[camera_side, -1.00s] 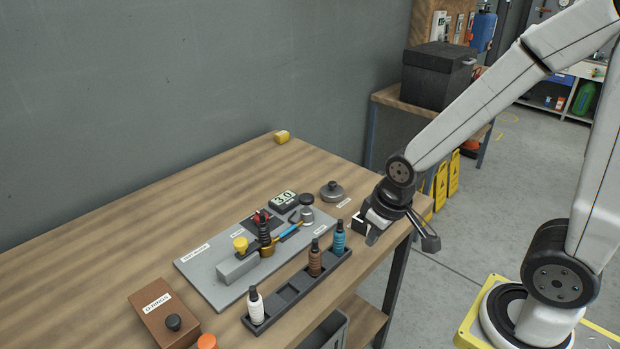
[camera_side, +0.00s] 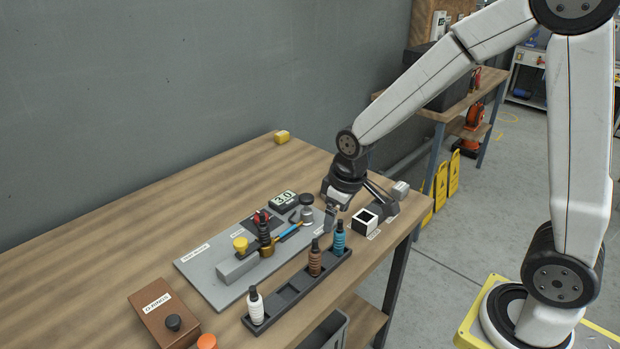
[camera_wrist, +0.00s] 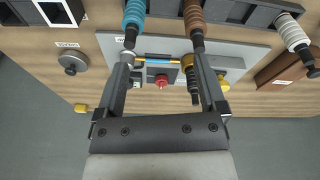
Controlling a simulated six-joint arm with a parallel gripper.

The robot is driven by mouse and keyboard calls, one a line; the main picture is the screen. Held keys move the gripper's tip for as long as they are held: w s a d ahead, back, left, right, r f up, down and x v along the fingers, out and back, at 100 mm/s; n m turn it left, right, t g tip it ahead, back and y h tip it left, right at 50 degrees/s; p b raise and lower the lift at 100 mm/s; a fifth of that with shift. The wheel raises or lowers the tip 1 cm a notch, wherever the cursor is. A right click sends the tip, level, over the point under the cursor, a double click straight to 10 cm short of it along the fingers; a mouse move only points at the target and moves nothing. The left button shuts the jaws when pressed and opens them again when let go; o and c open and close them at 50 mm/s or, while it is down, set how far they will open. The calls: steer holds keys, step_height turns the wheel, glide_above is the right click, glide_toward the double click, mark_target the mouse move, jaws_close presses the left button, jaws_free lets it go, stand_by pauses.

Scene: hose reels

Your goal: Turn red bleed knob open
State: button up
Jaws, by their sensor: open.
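The red knob (camera_side: 259,216) sits on the grey base plate (camera_side: 204,274), behind a dark upright fitting with a brass base (camera_side: 267,248). In the wrist view the red knob (camera_wrist: 161,82) shows between the two fingers and farther off. My gripper (camera_side: 333,216) is open and empty, tilted down near the right end of the plate, to the right of the knob and apart from it.
A dark rack (camera_side: 286,297) with white, brown and blue bottles runs along the plate's front. A black-and-white open box (camera_side: 365,222) stands to the right of my gripper. A brown box (camera_side: 160,306) is at front left. The bench's back left is clear.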

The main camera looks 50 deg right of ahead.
steer(key=w+f+n, duration=0.1)
steer(key=w+n, duration=0.1)
steer(key=w, duration=0.5)
steer(key=w+a+f+n+g, duration=0.1)
steer(key=w+n, duration=0.2)
steer(key=w, duration=0.4)
steer(key=w+a+f+n, duration=0.1)
steer(key=w+n, duration=0.2)
steer(key=w, duration=0.4)
steer(key=shift+w+f+g, duration=0.3)
steer(key=shift+f+g, duration=0.05)
steer(key=shift+g, duration=0.05)
steer(key=shift+w+a+f+n, duration=0.1)
steer(key=shift+w+f+n, duration=0.15)
steer(key=shift+w+n, duration=0.25)
steer(key=shift+f, duration=0.1)
steer(key=shift+f, duration=3.8)
jaws_close()
